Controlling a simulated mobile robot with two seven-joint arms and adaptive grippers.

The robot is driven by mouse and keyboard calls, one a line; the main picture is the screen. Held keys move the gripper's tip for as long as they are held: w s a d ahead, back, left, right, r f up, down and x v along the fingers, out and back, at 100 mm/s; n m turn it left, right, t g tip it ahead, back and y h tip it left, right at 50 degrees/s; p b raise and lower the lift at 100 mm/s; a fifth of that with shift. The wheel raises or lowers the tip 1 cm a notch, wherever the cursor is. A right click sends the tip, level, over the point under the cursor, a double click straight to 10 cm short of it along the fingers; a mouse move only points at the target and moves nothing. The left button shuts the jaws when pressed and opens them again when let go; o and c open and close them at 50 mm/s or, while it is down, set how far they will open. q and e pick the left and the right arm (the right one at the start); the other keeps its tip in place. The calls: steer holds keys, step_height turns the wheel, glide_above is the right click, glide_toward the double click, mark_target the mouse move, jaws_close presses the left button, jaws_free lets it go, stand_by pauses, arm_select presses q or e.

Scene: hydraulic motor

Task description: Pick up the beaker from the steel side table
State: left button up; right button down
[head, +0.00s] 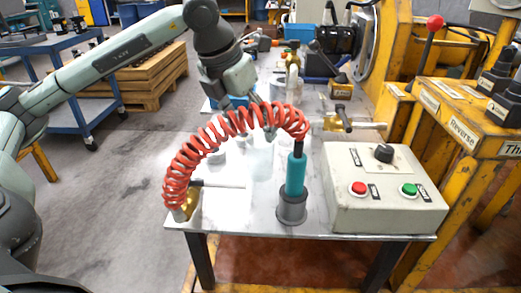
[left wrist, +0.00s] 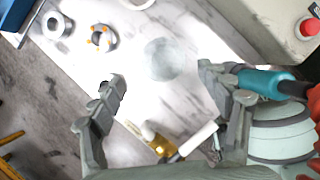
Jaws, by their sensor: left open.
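The beaker (head: 262,160) is clear glass and faint; it stands on the pale top of the steel side table (head: 228,221), behind the red hose. In the left wrist view the beaker (left wrist: 172,58) shows as a greyish see-through round between and beyond my fingertips. My left gripper (head: 265,124) comes in from the left and points down above the beaker, partly hidden by the hose. In the left wrist view my left gripper (left wrist: 160,78) has its fingers wide apart with nothing between them. Whether a finger touches the beaker cannot be told. My right gripper is not in view.
A red coiled hose (head: 187,157) arches from the table's front left to a teal-handled tool (head: 296,175) in a grey holder (head: 292,208). A control box (head: 345,205) stands at the right. Metal rings (left wrist: 101,38) lie near the beaker. Bottles and tools crowd the back.

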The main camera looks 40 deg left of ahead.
mark_target(260, 146)
arm_select(q)
steer(key=x, duration=0.6)
steer(key=shift+d+f, duration=0.2)
steer(key=shift+d, duration=0.05)
steer(key=shift+w+f, duration=0.25)
steer(key=shift+f, duration=0.25)
steer(key=shift+c, duration=0.8)
steer(key=c, duration=1.1)
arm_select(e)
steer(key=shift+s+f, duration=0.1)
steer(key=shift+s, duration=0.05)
arm_select(q)
steer(key=shift+r, duration=0.1)
